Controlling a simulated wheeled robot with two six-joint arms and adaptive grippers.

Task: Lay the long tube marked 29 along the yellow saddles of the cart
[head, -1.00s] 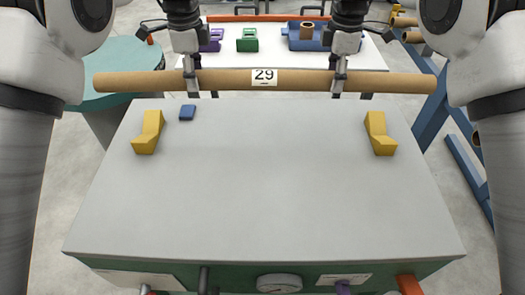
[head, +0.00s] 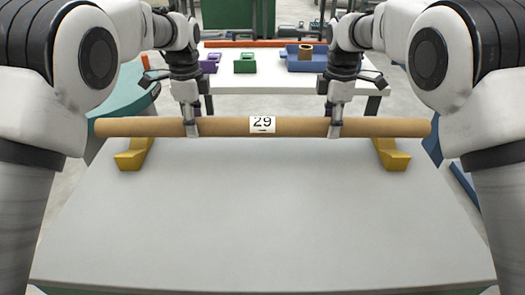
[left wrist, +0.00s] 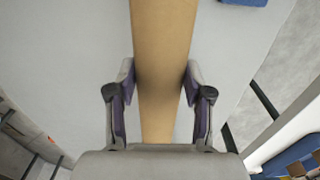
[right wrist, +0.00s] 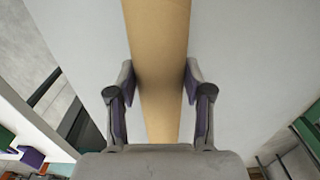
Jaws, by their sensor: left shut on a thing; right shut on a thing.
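The long brown tube marked 29 (head: 225,126) lies level across the head view, its white label facing me. My left gripper (head: 191,128) is shut on it left of the label, my right gripper (head: 335,128) right of it. Both wrist views show the tube between the fingers. The two yellow saddles, left (head: 133,158) and right (head: 391,157), stand on the grey cart top (head: 262,210). The tube crosses in front of their far, upper parts and overhangs both outward. I cannot tell whether it touches them.
A white table (head: 232,83) behind holds a purple block (head: 210,64), a green block (head: 245,63) and a blue tray (head: 303,60) with a short brown ring (head: 306,51). A blue piece (left wrist: 243,2) shows in the left wrist view. The near cart top is clear.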

